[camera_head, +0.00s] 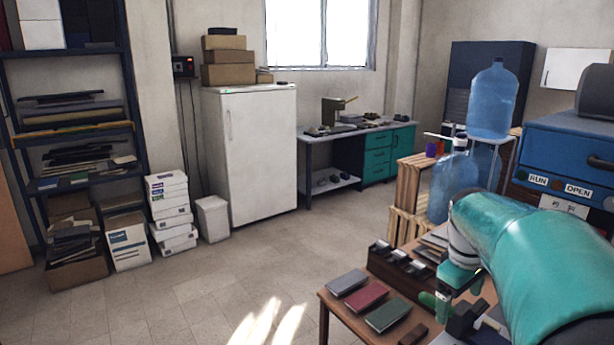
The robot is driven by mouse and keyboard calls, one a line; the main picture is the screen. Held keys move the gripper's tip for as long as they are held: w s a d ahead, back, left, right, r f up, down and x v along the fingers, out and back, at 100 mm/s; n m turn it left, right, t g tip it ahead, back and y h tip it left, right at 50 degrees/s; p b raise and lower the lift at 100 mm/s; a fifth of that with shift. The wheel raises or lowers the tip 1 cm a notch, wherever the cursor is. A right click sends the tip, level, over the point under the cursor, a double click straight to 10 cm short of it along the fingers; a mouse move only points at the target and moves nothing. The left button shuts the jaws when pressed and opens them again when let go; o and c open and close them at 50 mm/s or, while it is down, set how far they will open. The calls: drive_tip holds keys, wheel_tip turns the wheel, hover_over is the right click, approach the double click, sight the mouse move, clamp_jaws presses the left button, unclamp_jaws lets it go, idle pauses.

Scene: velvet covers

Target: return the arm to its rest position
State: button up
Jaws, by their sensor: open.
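My teal arm (535,255) reaches in from the right edge, over the wooden table (340,312) at the lower right. My gripper (450,288) is at the arm's near-left end, just above the table, and is only partly clear to see. It is open, and I see nothing held in it. Three small velvet-like covers, one grey (347,282), one dark red (367,296) and one green (388,315), lie in a row on the table, left of my gripper.
A dark slotted rack (398,270) stands behind the covers. A blue machine (565,150) and blue water bottles (493,100) stand at the right. A wooden crate (408,195) is behind the table. A white fridge (250,155) and shelves (75,110) stand farther left. The middle floor is clear.

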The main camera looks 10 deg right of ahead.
drive_tip(key=s+a+m+t+y, duration=0.1)
drive_tip(key=s+a, duration=0.4)
drive_tip(key=a, duration=0.7)
drive_tip(key=s+a+m+t, duration=0.2)
drive_tip(key=s+a+t, duration=0.2)
drive_tip(key=a, duration=0.9)
drive_tip(key=shift+s+a+f+m+y, duration=0.3)
drive_tip(key=shift+s+y, duration=0.1)
drive_tip(key=shift+s, duration=0.8)
drive_tip(key=shift+c, duration=0.4)
